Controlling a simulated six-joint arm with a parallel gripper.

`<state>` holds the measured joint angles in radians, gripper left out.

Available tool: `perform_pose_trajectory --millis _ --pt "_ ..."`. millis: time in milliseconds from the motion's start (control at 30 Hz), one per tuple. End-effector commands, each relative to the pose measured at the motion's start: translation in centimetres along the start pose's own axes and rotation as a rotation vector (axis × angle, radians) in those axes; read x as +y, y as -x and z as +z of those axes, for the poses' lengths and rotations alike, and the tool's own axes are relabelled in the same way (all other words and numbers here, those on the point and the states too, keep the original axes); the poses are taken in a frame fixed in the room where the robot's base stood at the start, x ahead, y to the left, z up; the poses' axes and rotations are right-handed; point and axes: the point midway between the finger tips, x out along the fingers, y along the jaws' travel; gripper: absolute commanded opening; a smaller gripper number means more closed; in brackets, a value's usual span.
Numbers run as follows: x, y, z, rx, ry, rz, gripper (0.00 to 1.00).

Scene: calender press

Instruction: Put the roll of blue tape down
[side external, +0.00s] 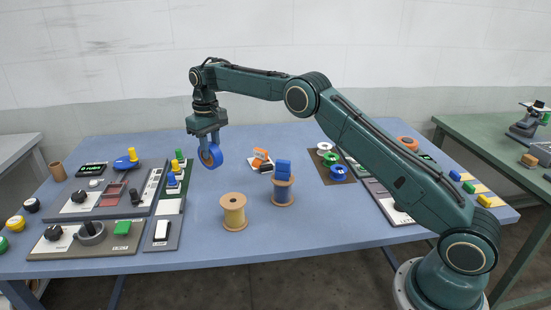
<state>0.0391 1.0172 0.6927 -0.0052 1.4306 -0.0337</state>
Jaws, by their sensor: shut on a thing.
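The roll of blue tape (216,155) hangs on edge in my gripper (207,141), its round face and hole partly in view. My gripper points down and is shut on the roll's upper part. The roll is held above the blue table (330,240), and it looks clear of the tabletop. In the picture it is to the right of a narrow panel with coloured knobs and to the left of an orange-and-white item. How high it hangs is hard to tell from this one view.
Left stand control panels (85,238) with knobs and levers. A yellow spool (234,212) stands front centre. An orange tool (261,158) lies behind. Small reels sit on a brown mat (323,172) at right. Table between spools and mat is bare.

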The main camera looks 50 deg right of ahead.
Motion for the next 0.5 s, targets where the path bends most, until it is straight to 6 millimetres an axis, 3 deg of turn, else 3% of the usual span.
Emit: perform_pose_trajectory --millis 300,500 --pt "0.0 -3.3 0.1 -0.002 0.0 0.0 0.02" --pt "0.0 -3.8 0.0 -0.001 -0.001 0.0 0.02"
